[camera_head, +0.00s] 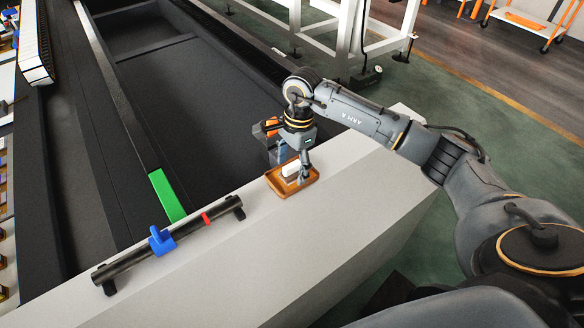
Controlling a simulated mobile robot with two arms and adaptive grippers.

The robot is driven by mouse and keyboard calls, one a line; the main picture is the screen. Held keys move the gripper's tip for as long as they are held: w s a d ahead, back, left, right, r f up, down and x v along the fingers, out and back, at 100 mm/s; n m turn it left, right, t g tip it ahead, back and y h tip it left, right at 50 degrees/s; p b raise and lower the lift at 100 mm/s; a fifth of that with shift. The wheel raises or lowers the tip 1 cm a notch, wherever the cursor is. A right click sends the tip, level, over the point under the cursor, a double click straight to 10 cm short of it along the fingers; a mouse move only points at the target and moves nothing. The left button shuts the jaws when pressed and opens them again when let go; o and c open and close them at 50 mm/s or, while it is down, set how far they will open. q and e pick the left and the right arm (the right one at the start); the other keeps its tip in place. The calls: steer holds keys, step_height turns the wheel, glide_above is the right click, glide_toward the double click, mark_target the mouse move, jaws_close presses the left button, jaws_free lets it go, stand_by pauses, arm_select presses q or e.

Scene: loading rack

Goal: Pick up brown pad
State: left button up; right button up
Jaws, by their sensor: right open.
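The brown pad (296,188) is a small, shallow square tray with a raised rim, lying on the light grey surface right of the middle. A small white block (290,169) sits on it. My right gripper (294,172) is over the pad, pointing down, with its fingers apart and nothing seen between them but the white block's area. One finger comes down near the pad's right side; I cannot tell whether it touches. The gripper hides part of the pad's far edge. My left gripper is not in view.
A black bar (135,258) with a blue clamp (161,241) and a red band lies on the grey ledge (255,265) to the left. An orange and blue item (272,128) stands behind the gripper. A dark recessed bay with a green strip (166,195) lies beyond.

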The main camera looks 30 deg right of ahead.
steer(key=shift+c, duration=0.2)
steer(key=c, duration=1.2)
steer(key=shift+r, duration=0.1)
steer(key=shift+w+r, duration=0.1)
steer(key=shift+r, duration=0.4)
steer(key=s+a+r+b, duration=0.1)
steer(key=a+r+b, duration=0.1)
steer(key=a+r, duration=0.2)
steer(key=s+a+r+b, duration=0.2)
steer(key=a+r, duration=0.2)
steer(key=a, duration=0.1)
steer(key=s+a+r+b, duration=0.1)
steer(key=a+r+b, duration=0.1)
steer(key=a+r, duration=0.1)
steer(key=shift+s+a+r, duration=0.2)
steer(key=shift+a+r, duration=0.2)
steer(key=shift+a, duration=0.3)
